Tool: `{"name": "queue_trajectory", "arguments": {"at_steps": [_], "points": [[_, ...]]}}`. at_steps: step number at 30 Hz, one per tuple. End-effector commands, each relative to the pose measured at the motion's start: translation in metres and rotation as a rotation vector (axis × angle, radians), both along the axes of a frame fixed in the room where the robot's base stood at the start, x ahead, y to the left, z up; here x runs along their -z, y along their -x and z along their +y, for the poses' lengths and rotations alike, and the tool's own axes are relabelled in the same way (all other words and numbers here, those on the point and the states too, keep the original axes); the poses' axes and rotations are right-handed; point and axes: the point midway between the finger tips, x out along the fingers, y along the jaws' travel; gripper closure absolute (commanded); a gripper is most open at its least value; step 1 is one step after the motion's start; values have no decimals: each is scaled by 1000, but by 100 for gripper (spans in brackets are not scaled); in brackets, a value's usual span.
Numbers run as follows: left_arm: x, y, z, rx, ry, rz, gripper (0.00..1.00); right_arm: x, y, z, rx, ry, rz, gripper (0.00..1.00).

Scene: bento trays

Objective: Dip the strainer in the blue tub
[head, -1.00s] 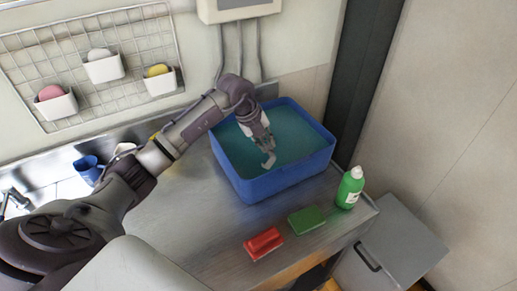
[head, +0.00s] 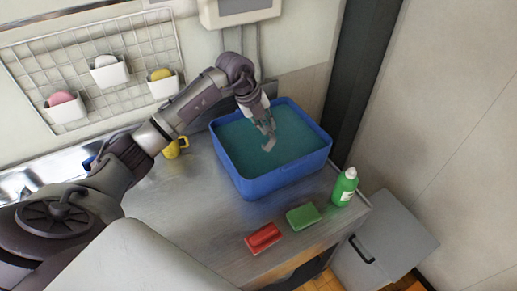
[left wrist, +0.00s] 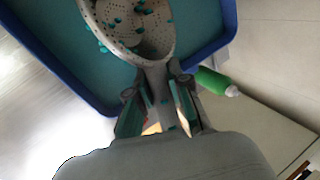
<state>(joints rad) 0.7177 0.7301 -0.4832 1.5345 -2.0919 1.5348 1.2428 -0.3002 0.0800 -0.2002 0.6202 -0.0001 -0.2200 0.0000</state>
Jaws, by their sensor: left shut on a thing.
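The blue tub (head: 282,179) stands at the back of the metal counter and holds teal liquid. My left gripper (head: 263,123) is over the tub, its fingers pointing down, and is shut on the grey strainer's handle. In the head view only a small grey part of the strainer (head: 268,145) shows below the fingers, over the liquid. In the left wrist view the gripper (left wrist: 157,92) holds the strainer (left wrist: 164,50), its perforated bowl dotted with teal drops, inside the outline of the tub rim (left wrist: 62,82). My right gripper is not in view.
A yellow mug (head: 176,147) stands by my left arm. A wire rack (head: 120,45) hangs on the wall. The counter's middle is clear.

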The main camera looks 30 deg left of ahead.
Motion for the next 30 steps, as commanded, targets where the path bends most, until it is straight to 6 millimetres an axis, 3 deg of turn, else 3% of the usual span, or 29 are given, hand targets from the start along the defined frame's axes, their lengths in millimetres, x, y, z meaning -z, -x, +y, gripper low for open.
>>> {"name": "queue_trajectory", "arguments": {"at_steps": [13, 30], "points": [[-38, 0, 0, 0, -1, -1, 100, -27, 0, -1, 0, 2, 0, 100], [-40, 0, 0, 0, 0, -1, 100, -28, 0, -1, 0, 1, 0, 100]]}}
